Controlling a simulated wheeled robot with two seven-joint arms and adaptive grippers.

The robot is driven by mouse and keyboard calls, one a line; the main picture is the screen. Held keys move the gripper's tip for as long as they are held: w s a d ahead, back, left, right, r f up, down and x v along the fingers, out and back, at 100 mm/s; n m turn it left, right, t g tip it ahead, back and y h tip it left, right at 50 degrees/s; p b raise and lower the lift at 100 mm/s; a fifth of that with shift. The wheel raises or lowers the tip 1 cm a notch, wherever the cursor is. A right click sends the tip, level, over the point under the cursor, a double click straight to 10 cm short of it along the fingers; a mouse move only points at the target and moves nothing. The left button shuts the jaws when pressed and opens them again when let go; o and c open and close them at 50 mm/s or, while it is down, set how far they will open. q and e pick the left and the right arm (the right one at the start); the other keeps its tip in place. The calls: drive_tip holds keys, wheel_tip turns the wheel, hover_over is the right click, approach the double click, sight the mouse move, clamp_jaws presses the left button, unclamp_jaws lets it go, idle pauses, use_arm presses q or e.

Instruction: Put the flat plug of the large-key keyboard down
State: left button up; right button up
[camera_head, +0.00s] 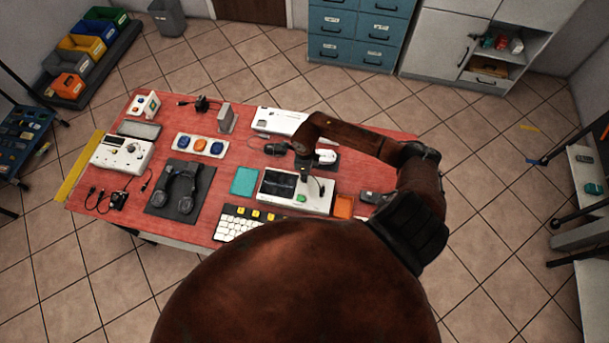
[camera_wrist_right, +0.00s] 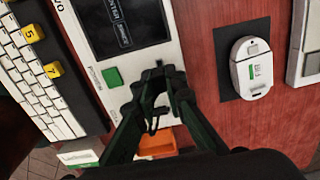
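The large-key keyboard (camera_head: 240,222), white with some yellow keys, lies at the table's near edge; it also shows in the right wrist view (camera_wrist_right: 38,75) at left. My right gripper (camera_head: 305,174) reaches down over the white device with a dark screen (camera_head: 268,190). In the right wrist view its fingers (camera_wrist_right: 162,88) come close together around a small dark piece, which looks like the flat plug (camera_wrist_right: 153,100), with a thin dark cable below. The fingers hide most of the plug. Whether it touches the device is unclear. My left gripper is not in view.
An orange tray (camera_head: 343,206) lies right of the device, and a teal pad (camera_head: 244,181) lies left of it. A white mouse-like item (camera_wrist_right: 252,72) sits on a dark mat. Headphones (camera_head: 178,190) lie further left. Bare red table (camera_head: 222,185) shows between things.

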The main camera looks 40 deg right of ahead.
clamp_jaws()
